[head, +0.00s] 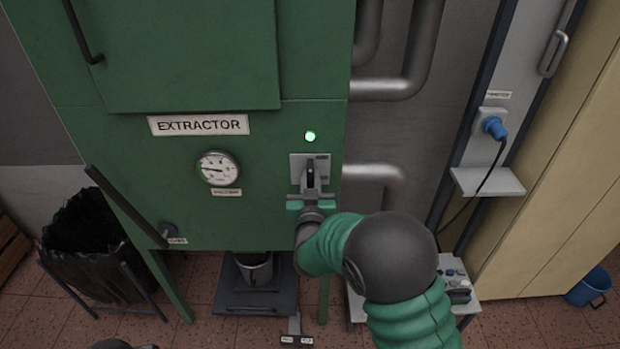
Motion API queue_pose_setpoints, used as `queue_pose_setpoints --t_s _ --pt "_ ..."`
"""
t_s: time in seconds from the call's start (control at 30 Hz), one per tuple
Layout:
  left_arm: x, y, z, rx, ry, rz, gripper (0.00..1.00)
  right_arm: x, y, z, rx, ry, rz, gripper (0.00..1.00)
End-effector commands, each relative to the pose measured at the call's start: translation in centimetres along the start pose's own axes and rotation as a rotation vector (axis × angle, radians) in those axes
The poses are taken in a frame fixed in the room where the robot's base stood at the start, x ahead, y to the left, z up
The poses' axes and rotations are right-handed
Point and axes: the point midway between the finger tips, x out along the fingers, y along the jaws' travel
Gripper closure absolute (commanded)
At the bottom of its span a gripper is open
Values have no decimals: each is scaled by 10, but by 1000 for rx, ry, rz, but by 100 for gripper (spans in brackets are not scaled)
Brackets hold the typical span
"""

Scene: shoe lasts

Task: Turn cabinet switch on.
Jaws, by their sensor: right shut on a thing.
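The green cabinet (240,205) labelled EXTRACTOR fills the left and middle of the head view. Its switch (310,172) is a dark lever on a grey plate, right of the gauge, and the lever points up. A green lamp (310,136) above it is lit. My right gripper (311,190) is at the lower part of the plate, shut on the switch lever; its fingers partly hide the lever's base.
A black bag bin (85,250) stands at left. Grey pipes (385,88) run at right, with a blue plug (493,127) beyond. A blue bucket (588,287) is at far right.

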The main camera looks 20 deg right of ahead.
Motion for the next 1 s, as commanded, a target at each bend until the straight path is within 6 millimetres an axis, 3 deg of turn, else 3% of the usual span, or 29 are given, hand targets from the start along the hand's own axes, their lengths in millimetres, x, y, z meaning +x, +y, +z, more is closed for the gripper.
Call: queue_pose_setpoints --t_s 0.03,0.27,0.3,0.47,0.8,1.0 --pt "-1 0 0 0 0 0 100 2 2 -8 1 19 4 100" --pt "-1 0 0 0 0 0 100 2 1 -8 1 19 3 100" --pt "-1 0 0 0 0 0 100 2 1 -8 2 19 3 81" --pt "0 0 0 0 0 0 100 2 0 -6 1 13 1 62" --pt "0 0 0 0 0 0 100 -3 -1 -2 1 5 -1 62" --pt "0 0 0 0 0 0 100 -43 -2 -1 0 3 -4 62"
